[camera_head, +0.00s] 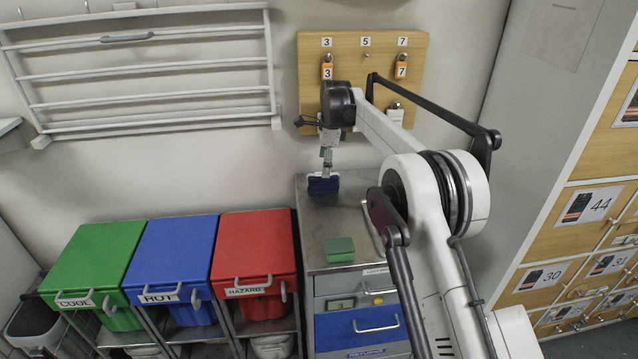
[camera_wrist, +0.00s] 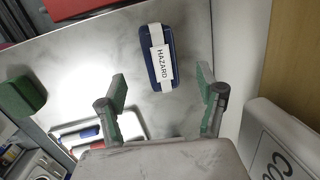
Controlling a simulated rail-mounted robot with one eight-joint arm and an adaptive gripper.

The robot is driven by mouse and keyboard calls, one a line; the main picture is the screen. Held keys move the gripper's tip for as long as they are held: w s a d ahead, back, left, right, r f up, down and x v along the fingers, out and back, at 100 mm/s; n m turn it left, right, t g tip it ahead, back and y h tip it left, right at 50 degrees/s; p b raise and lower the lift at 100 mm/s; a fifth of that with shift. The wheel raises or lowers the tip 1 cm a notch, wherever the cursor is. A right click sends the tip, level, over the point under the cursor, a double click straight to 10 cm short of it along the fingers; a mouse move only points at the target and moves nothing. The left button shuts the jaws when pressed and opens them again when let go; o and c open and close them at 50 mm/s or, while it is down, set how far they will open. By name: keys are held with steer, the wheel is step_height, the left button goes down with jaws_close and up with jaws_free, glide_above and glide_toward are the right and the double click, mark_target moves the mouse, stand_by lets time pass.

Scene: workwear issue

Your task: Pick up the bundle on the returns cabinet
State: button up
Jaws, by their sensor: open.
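The bundle (camera_head: 323,186) is dark blue and lies at the back of the returns cabinet's grey metal top (camera_head: 315,232). In the wrist view the bundle (camera_wrist: 162,58) shows a white band reading HAZARD, and it lies slightly tilted on the bare top (camera_wrist: 85,70). My gripper (camera_head: 327,158) is above the bundle in the head view. In the wrist view my gripper (camera_wrist: 162,84) is open, with one green-padded finger on either side of the bundle's near end. Clear space shows between each finger and the bundle. How high the fingers are above the top I cannot tell.
A green block (camera_head: 340,250) sits near the cabinet's front edge. A white tray with red and blue items (camera_wrist: 90,132) lies beside it. Green, blue and red lidded bins (camera_head: 255,250) stand left. A wooden padlock board (camera_head: 345,60) hangs behind; lockers (camera_head: 580,220) stand right.

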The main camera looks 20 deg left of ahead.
mark_target(323, 182)
steer(key=shift+w+a+f+p, duration=0.15)
steer(key=shift+f, duration=1.05)
steer(key=shift+w+a+f+p, duration=0.1)
steer(key=shift+f+p, duration=0.05)
steer(key=shift+f, duration=1)
steer(key=shift+w+a+f+p, duration=0.15)
steer(key=shift+f, duration=1.05)
steer(key=shift+c, duration=0.5)
steer(key=shift+r, duration=0.1)
steer(key=c, duration=1.3)
steer(key=shift+c, duration=0.2)
